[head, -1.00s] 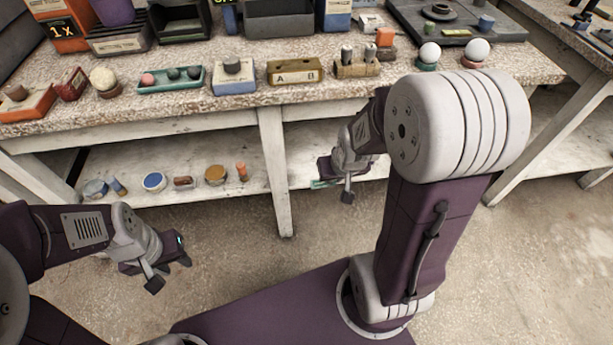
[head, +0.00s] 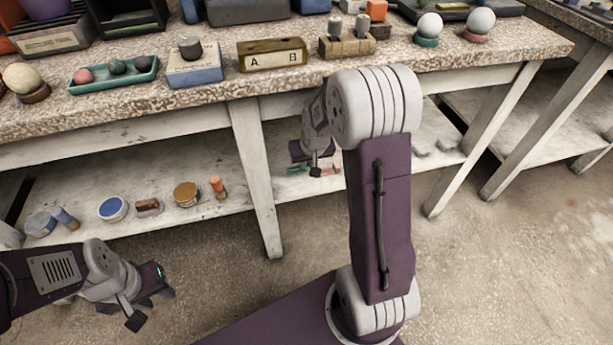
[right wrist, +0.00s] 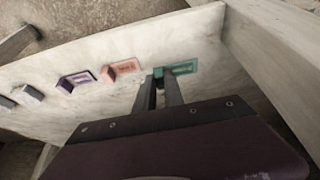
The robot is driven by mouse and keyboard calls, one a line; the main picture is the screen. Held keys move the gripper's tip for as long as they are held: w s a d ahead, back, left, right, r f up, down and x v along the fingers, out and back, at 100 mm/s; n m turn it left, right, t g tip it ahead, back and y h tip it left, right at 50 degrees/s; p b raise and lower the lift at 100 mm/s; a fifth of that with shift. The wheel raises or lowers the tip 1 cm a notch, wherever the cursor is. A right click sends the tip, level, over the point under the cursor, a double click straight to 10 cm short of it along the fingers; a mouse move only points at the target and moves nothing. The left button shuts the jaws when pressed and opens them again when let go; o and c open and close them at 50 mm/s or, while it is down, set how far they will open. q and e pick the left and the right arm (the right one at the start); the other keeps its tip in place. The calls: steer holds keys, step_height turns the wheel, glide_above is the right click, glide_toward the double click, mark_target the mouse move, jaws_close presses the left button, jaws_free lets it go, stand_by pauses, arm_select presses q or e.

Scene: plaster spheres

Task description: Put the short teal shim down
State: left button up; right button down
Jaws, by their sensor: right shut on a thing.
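The short teal shim (right wrist: 157,72) is between the fingertips of my right gripper (right wrist: 163,76), low at the lower shelf. My right gripper is shut on it; the fingers hide most of it. A teal marked patch (right wrist: 184,67) lies on the shelf right beside the fingertips. I cannot tell whether the shim touches the shelf. In the head view my right gripper (head: 316,169) is at the lower shelf, partly behind my arm, with teal (head: 297,170) showing at its left. My left gripper (head: 151,307) is open and empty, in front of the shelf at the left.
On the lower shelf (right wrist: 190,30), a pink block (right wrist: 108,75) and a purple block (right wrist: 66,86) stand by like-coloured patches, with grey pieces (right wrist: 28,93) further left. A table leg (head: 256,180) stands left of my right gripper. The tabletop above holds spheres and trays.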

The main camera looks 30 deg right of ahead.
mark_target(308, 170)
steer(key=shift+w+f, duration=0.1)
steer(key=shift+w, duration=0.15)
step_height(308, 170, down, 4)
steer(key=b, duration=0.3)
steer(key=shift+f+b, duration=0.25)
steer(key=shift+b, duration=0.05)
steer(key=shift+r, duration=0.3)
steer(key=shift+f, duration=0.25)
steer(key=c, duration=1.4)
jaws_free()
steer(key=shift+c, duration=0.2)
